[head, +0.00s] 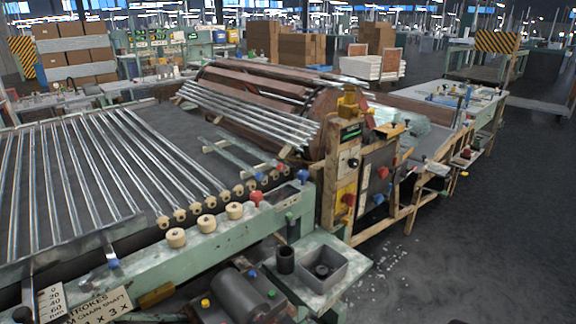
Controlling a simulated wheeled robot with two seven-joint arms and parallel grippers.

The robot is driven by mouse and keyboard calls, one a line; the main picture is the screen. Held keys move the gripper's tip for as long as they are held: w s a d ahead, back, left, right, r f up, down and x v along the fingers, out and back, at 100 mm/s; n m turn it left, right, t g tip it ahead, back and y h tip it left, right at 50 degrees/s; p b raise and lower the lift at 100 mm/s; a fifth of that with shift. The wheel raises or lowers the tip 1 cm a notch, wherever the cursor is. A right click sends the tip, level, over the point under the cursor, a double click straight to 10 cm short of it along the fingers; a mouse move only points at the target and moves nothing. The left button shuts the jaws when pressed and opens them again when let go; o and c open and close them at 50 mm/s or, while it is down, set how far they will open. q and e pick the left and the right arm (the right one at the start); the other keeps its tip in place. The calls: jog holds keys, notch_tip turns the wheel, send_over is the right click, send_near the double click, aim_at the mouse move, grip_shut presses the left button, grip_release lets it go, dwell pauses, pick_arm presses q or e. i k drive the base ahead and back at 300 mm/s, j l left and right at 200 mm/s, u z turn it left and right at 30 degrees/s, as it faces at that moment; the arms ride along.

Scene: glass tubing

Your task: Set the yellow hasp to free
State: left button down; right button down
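A wooden-sided control cabinet (330,185) stands right of centre at the end of the machine. A yellow fitting (348,104) sits on top of its post. A yellow plate (345,200) with a red knob (348,199) is on its front, below a black knob (353,163). A flat orange-yellow piece (391,129) lies on the cabinet's top right. I cannot tell which yellow part is the hasp, or how it is set. Neither of my grippers shows.
Glass tubes (80,180) lie in rows on the rack at left. A wooden drum (322,110) stands behind the cabinet. A green shelf (340,285) with a grey box (320,268) juts out below it. The dark floor (480,250) at right is mostly clear, with pale fragments near the shelf.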

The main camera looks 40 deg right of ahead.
aim_at(344, 221)
jog(key=z, duration=1.75)
